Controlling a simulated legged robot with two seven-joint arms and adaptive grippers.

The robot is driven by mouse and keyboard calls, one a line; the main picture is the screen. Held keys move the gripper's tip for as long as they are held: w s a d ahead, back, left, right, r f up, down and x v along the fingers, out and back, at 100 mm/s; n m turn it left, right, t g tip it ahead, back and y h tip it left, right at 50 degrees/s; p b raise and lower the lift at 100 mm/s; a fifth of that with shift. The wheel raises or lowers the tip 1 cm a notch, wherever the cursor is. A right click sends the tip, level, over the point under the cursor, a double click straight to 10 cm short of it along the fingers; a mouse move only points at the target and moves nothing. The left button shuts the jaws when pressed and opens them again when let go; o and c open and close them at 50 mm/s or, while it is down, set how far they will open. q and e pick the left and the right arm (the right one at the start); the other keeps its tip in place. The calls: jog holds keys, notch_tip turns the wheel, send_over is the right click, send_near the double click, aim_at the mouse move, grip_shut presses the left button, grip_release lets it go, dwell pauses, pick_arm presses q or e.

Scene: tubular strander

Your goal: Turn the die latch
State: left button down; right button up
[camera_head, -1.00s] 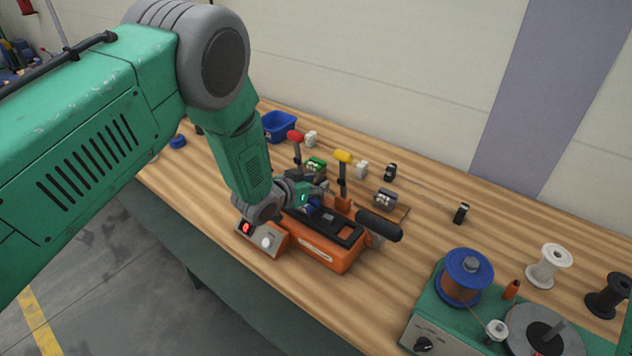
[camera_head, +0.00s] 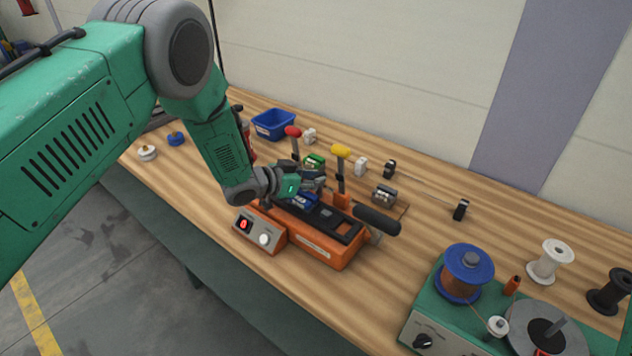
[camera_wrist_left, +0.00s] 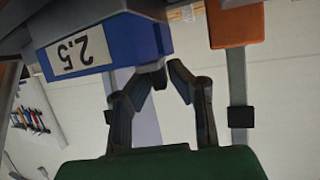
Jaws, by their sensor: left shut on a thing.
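An orange machine (camera_head: 333,255) with a black top stands on the wooden table in the head view. A blue die block (camera_head: 304,201) sits on it, beneath my left gripper (camera_head: 318,184). In the left wrist view the blue block (camera_wrist_left: 82,52) shows its "2.5" label upside down. There the fingertips of my left gripper (camera_wrist_left: 166,70) close together at the block's lower corner. They are shut on the die latch, a small part mostly hidden by the fingertips. My right gripper is not in either view.
A red-knobbed lever (camera_head: 293,132) and a yellow-knobbed lever (camera_head: 340,150) rise behind the machine. A black handle (camera_head: 377,221) sticks out at its right. A control box (camera_head: 259,235) stands in front.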

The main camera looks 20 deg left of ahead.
pick_arm(q)
jog(key=m+g+h+b, duration=0.2)
jog(key=m+h, duration=0.1)
jog(key=shift+w+a, duration=0.2)
jog(key=shift+w, duration=0.1)
jog(key=shift+w+a+r+m+g+h+b, duration=0.1)
jog(key=shift+r+m+g+h+b, duration=0.1)
jog(key=shift+m+g+h+b, duration=0.75)
jog(key=shift+m+g, duration=0.45)
jog(key=shift+g, duration=0.1)
jog(key=shift+r, duration=0.1)
jog(key=c, duration=1.6)
grip_release()
